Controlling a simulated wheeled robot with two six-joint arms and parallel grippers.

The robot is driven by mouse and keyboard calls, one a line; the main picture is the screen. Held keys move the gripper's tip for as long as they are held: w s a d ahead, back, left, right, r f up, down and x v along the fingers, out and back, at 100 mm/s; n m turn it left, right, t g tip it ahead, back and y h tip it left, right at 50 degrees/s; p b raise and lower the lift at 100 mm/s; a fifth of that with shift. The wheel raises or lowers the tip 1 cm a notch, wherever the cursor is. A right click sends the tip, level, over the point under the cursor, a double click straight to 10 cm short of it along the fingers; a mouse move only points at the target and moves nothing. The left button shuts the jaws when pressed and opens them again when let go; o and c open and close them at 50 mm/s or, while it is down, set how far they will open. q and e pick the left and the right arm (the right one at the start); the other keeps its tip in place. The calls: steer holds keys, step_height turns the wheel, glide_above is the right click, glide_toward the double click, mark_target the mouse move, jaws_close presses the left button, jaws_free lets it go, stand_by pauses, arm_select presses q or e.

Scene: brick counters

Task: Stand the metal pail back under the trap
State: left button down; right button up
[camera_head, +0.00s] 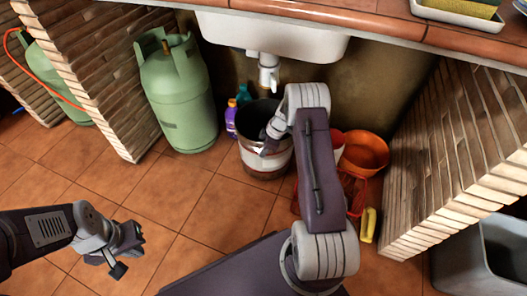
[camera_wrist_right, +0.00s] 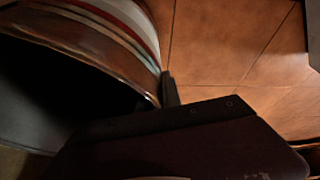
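The metal pail (camera_head: 262,165) is dark inside with a white band and rusty lower wall. It looks upright on the tiles below the sink, slightly in front of and below the white trap (camera_head: 268,75). My right gripper (camera_head: 268,148) is at the pail's near rim. In the right wrist view, one dark finger (camera_wrist_right: 170,88) lies against the outside of the pail's striped wall (camera_wrist_right: 125,30); the other finger is hidden, so its grip is unclear. My left gripper (camera_head: 126,262) is empty, its fingers apart, above the floor at lower left.
A green gas cylinder (camera_head: 178,95) stands left of the pail, with purple (camera_head: 231,118) and teal bottles between. An orange bowl (camera_head: 365,152), a red basket and a yellow item (camera_head: 368,225) are at right, by a brick wall (camera_head: 455,150). Floor at left front is clear.

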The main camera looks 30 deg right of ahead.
steer(key=shift+o, duration=0.8)
steer(key=shift+r, duration=0.1)
steer(key=shift+r, duration=0.2)
steer(key=p+v, duration=0.5)
steer(key=v, duration=0.2)
steer(key=shift+r, duration=0.15)
steer(key=shift+s+d, duration=0.1)
